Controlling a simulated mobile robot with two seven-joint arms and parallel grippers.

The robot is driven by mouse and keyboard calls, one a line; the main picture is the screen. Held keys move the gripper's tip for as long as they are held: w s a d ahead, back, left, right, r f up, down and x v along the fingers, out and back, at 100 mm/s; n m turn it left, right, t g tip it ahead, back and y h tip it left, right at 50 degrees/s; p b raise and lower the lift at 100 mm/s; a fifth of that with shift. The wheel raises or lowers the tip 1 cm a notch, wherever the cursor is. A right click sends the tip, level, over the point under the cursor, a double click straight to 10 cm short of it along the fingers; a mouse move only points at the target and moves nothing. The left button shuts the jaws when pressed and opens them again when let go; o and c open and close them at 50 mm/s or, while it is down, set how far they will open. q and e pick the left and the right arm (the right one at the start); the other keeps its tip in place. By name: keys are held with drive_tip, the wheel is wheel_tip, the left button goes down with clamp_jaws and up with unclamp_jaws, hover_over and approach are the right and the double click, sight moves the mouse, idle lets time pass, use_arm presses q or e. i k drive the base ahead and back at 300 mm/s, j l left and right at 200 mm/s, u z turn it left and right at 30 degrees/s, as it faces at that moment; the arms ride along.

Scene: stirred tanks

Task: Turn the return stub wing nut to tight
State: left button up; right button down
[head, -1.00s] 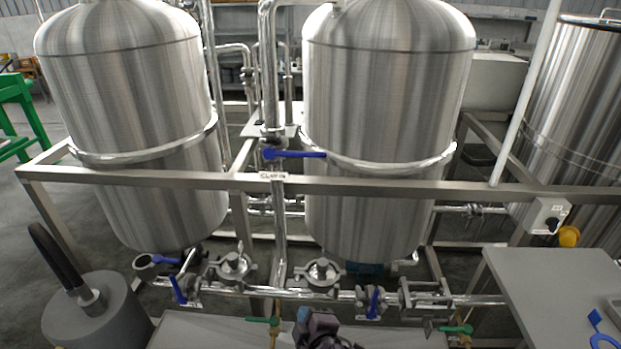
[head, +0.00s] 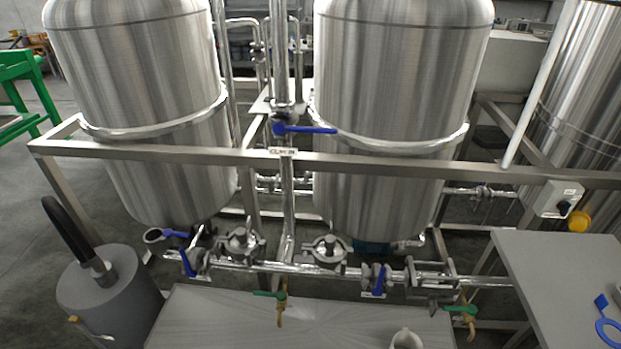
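Two round clamped fittings sit on the low pipe run in the head view: a left clamp (head: 240,245) and a right clamp (head: 327,250). Another clamp-like fitting (head: 430,276) is further right on the same run. A short open pipe end (head: 155,235) sticks out at the far left, below the left tank. I cannot tell which of these is the return stub. The wing nuts are too small to make out, so how tight they are does not show. Neither of my grippers is in view.
Two steel tanks (head: 140,110) (head: 395,100) stand behind a frame rail (head: 350,162). Blue-handled valves (head: 188,262) (head: 378,280) and green-handled taps (head: 270,294) (head: 460,309) line the front. A grey drum (head: 100,290) stands left, and a grey table (head: 560,270) right.

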sight(304, 259)
drive_tip(key=i+j, duration=0.1)
drive_tip(key=j, duration=0.35)
drive_tip(key=i+j+z, duration=0.15)
drive_tip(key=j, duration=0.8)
drive_tip(key=i+z, duration=0.05)
